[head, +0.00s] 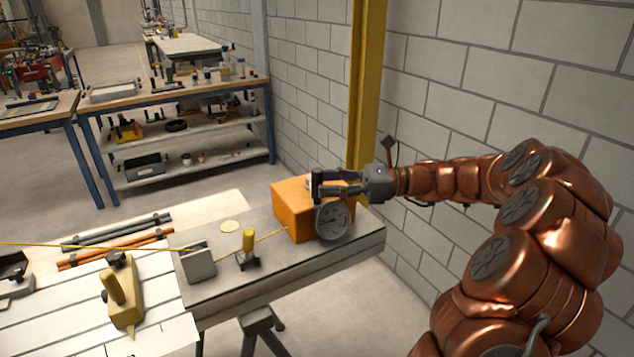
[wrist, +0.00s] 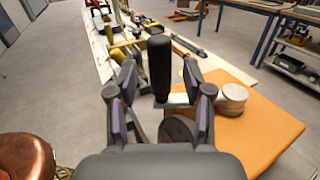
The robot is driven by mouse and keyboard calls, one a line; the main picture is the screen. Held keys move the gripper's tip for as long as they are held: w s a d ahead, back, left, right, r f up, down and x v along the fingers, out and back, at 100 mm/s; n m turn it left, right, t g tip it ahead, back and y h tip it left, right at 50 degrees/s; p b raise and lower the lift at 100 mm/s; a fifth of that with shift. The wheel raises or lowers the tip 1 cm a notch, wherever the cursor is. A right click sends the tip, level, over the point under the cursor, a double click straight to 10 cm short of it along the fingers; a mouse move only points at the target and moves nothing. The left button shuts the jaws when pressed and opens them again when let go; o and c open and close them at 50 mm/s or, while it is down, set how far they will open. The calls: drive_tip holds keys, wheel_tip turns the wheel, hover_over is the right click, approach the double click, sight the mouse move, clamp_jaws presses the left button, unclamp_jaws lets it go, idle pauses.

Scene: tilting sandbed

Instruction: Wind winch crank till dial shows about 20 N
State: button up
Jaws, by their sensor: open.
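The winch is an orange box (head: 293,212) at the far end of a grey bench, with a round grey disc (head: 334,221) on its near side. The crank's black upright handle (head: 316,184) shows at the box's upper edge. My gripper (head: 328,186) reaches in from the right at handle height. In the wrist view the handle (wrist: 160,66) stands between my open fingers (wrist: 159,80), with visible gaps on both sides. A light crank arm (wrist: 172,102) lies below it.
A yellow rope (head: 90,247) runs leftward from the winch past a yellow-topped post (head: 248,241). A pale disc (head: 229,226) lies on the bench. A yellow column (head: 366,90) and a block wall stand close behind. A white cylinder (wrist: 232,98) sits on the orange box.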

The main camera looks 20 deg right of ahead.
drive_tip(key=shift+x, duration=1.35)
drive_tip(key=shift+c, duration=0.3)
clamp_jaws()
